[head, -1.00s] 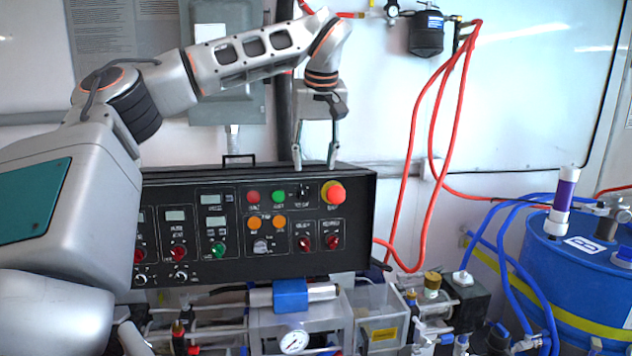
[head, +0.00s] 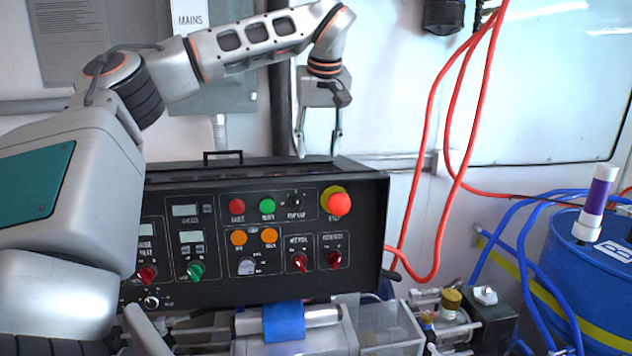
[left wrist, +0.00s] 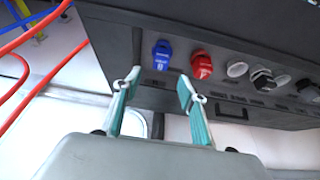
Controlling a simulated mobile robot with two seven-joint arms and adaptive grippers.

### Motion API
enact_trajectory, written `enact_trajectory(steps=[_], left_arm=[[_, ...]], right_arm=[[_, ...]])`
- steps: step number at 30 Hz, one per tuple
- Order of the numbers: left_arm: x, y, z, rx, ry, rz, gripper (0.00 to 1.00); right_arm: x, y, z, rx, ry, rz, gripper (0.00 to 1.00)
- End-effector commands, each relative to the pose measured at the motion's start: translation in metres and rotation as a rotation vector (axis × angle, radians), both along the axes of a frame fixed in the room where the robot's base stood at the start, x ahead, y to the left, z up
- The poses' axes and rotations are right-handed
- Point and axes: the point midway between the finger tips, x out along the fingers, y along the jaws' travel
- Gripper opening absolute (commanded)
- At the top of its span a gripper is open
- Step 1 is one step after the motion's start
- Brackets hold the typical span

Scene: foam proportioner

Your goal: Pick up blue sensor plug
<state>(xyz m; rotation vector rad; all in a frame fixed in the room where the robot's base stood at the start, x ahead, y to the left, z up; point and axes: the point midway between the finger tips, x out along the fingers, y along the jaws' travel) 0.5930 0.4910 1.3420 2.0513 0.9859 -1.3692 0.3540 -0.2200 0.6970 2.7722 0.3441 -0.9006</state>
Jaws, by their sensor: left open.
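The blue sensor plug (left wrist: 162,54) sits in a socket on the dark side of the control box (left wrist: 230,50) in the left wrist view, left of a red plug (left wrist: 202,64). It is not visible in the head view. My left gripper (left wrist: 158,88) is open and empty, with its teal fingers pointing towards that side and the blue plug between them in the picture, apparently a short way off. In the head view my left gripper (head: 318,145) points down at the back top edge of the control box (head: 265,185). My right gripper is not in view.
Several white and black sockets (left wrist: 262,78) lie right of the red plug. Red hoses (head: 450,130) hang right of the box. A blue drum (head: 590,265) with blue hoses stands at the right. Clear fittings (head: 390,325) stand below the box.

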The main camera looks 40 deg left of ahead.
Motion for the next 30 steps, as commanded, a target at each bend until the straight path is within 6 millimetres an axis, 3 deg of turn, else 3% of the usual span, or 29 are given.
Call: enact_trajectory(steps=[15, 25, 26, 30], left_arm=[[0.013, 0.018, -0.06, -0.002, 0.004, 0.001, 0.42], [0.016, 0.02, -0.067, -0.001, 0.001, 0.0, 0.42], [0.016, 0.02, -0.067, -0.001, 0.001, 0.0, 0.39], [0.016, 0.02, -0.066, -0.001, 0.001, 0.0, 0.03]], right_arm=[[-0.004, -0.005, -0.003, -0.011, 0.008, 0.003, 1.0], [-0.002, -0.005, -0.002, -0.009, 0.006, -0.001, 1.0], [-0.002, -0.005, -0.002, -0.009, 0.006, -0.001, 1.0], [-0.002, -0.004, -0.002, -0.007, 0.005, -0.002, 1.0]])
